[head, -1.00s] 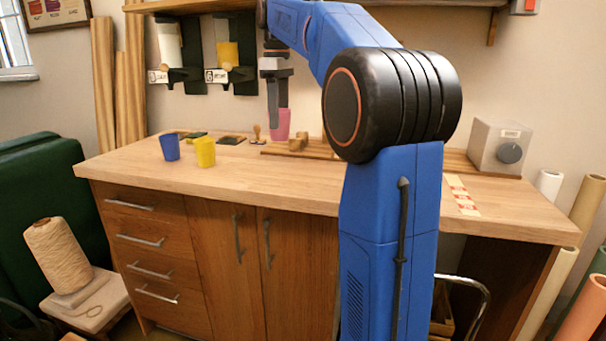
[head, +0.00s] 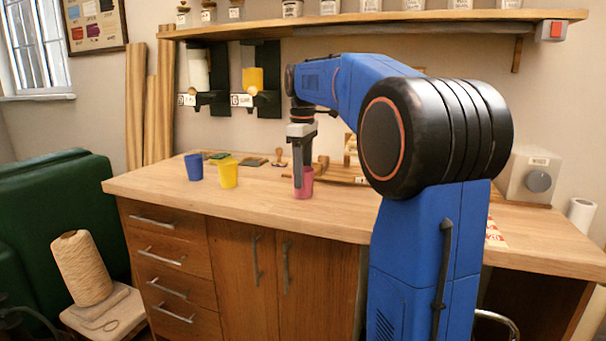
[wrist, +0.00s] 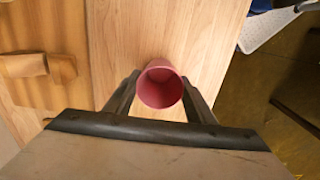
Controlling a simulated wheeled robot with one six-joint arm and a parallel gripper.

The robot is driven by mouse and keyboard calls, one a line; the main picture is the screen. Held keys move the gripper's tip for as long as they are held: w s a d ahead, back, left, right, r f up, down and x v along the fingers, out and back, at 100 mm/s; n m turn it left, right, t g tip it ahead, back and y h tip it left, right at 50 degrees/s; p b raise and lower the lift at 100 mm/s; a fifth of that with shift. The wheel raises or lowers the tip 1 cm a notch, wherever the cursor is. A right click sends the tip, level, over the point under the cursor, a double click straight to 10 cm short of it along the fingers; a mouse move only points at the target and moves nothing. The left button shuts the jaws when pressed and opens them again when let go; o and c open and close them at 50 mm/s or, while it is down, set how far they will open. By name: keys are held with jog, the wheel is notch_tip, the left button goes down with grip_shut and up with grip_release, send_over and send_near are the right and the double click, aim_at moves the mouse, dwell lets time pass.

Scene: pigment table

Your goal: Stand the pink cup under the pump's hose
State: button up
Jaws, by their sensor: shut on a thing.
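The pink cup (head: 304,183) is upright between the fingers of my gripper (head: 298,187), over the front middle of the wooden table (head: 255,201). In the wrist view the open mouth of the pink cup (wrist: 160,84) faces the camera, and it looks empty. My gripper (wrist: 160,97) is shut on it, one finger on each side. I cannot tell whether its base touches the table top. I make out no pump or hose for certain; my arm hides part of the table's right half.
A blue cup (head: 194,167) and a yellow cup (head: 228,173) stand left of the pink cup. A wooden rack (head: 338,178) lies behind it. A grey box with a dial (head: 530,176) stands at the right back. Two dispensers (head: 198,68) (head: 252,79) hang on the wall.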

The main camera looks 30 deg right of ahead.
jog(key=shift+f, duration=0.15)
jog(key=o, duration=1)
notch_tip(320, 180, up, 12)
jog(key=shift+r, duration=0.2)
